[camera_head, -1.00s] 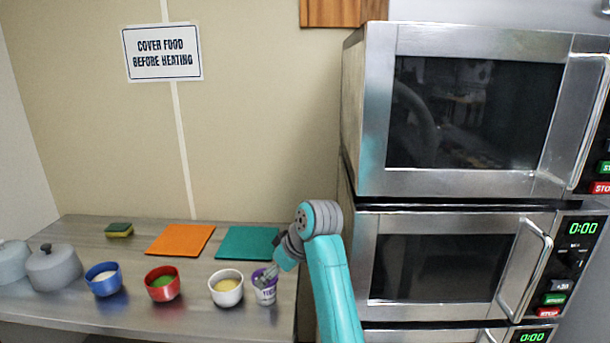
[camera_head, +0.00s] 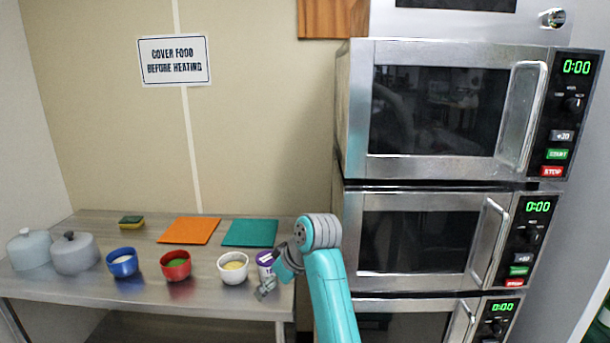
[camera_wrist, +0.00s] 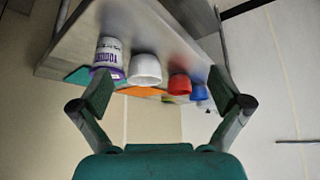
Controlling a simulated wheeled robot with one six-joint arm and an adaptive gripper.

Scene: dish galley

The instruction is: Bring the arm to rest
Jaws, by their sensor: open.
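My gripper (camera_head: 267,287) is at the front right of the counter in the head view, at the end of my teal arm. In the wrist view my gripper (camera_wrist: 163,92) has its two fingers spread wide with nothing between them. A white and purple tub (camera_head: 265,261) stands just behind the gripper and is partly hidden by it. In the wrist view the tub (camera_wrist: 109,57) appears beyond the left finger. Whether the gripper touches it, I cannot tell.
A white bowl (camera_head: 233,269), a red bowl (camera_head: 176,267) and a blue bowl (camera_head: 122,264) stand in a row on the counter (camera_head: 150,303). Orange (camera_head: 189,230) and teal (camera_head: 250,233) mats lie behind. Closed microwaves (camera_head: 430,241) are stacked at the right.

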